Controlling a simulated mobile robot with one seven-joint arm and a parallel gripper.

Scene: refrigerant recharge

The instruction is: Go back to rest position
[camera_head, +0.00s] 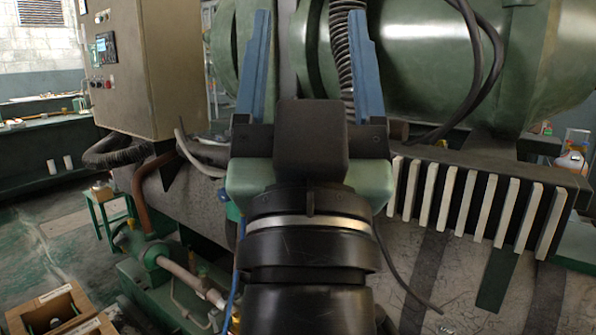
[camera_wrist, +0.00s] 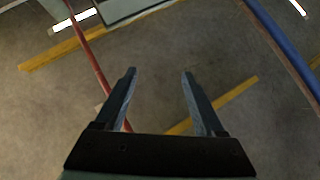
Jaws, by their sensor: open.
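My gripper (camera_head: 310,75) is raised in the middle of the head view, its two blue fingers spread wide and pointing up. Nothing is between the fingers. In the wrist view my gripper (camera_wrist: 158,85) is also open and empty, with a concrete-like surface and yellow stripes behind it. My arm hides part of the machine behind it in the head view.
A large green machine (camera_head: 440,60) fills the back. A beige control cabinet (camera_head: 150,70) stands left, above green pipework (camera_head: 150,255). A wooden box (camera_head: 50,308) is at the lower left, near a small green stool (camera_head: 105,198). White fins (camera_head: 470,205) line the right.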

